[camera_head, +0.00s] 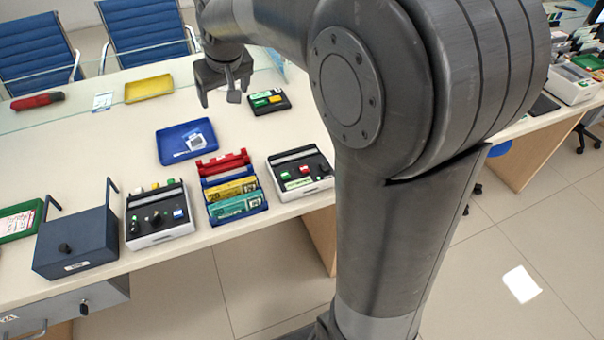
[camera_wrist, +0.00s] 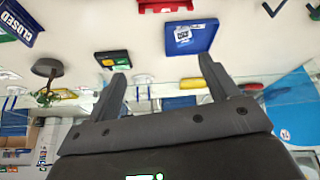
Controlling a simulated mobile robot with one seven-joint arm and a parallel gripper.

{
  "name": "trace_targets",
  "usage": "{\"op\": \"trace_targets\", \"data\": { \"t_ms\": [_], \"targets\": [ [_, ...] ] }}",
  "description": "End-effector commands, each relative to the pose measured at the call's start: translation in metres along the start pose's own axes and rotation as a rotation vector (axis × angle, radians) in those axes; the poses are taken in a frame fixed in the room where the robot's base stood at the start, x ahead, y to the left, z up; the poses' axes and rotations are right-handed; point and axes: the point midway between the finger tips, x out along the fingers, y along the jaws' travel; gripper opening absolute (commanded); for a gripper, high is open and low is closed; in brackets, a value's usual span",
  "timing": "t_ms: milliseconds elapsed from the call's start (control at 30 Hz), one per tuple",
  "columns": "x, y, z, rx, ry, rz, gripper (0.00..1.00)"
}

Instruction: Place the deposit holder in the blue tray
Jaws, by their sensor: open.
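The blue tray (camera_head: 172,153) lies on the counter, left of and nearer than my gripper. A small white and dark item (camera_head: 195,141) is inside it, toward its right side; it looks like the deposit holder, but its label is too small to read. The wrist view also shows the blue tray (camera_wrist: 207,38) with the item (camera_wrist: 182,34) in it. My gripper (camera_head: 224,92) is raised above the counter beyond the tray, with its fingers apart and nothing between them. The spread fingers also show in the wrist view (camera_wrist: 162,72), apart from the tray.
A black tray (camera_head: 258,108) with green and yellow pieces is right of my gripper. A yellow tray (camera_head: 149,88) is behind left, near the glass screen. A banknote rack (camera_head: 235,207), two stamp trays and a dark blue box (camera_head: 86,239) line the front edge.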

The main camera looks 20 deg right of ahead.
Motion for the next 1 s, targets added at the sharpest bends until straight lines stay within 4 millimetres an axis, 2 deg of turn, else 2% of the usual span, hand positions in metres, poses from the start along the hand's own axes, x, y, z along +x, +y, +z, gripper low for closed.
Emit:
{"op": "trace_targets", "data": {
  "t_ms": [33, 200, 500, 600, 733, 833, 1000],
  "targets": [
    [-0.018, 0.002, 0.016, 0.012, 0.008, 0.007, 0.8],
    [-0.06, 0.007, 0.07, 0.056, 0.018, 0.027, 0.8],
    [-0.107, 0.009, 0.176, 0.135, 0.038, 0.056, 0.8],
    [-0.115, 0.007, 0.21, 0.161, 0.045, 0.063, 0.8],
    [-0.118, 0.005, 0.245, 0.187, 0.051, 0.07, 0.8],
    [-0.118, 0.004, 0.263, 0.2, 0.053, 0.073, 0.8],
    [-0.117, 0.003, 0.274, 0.21, 0.054, 0.074, 0.8]
  ]
}}
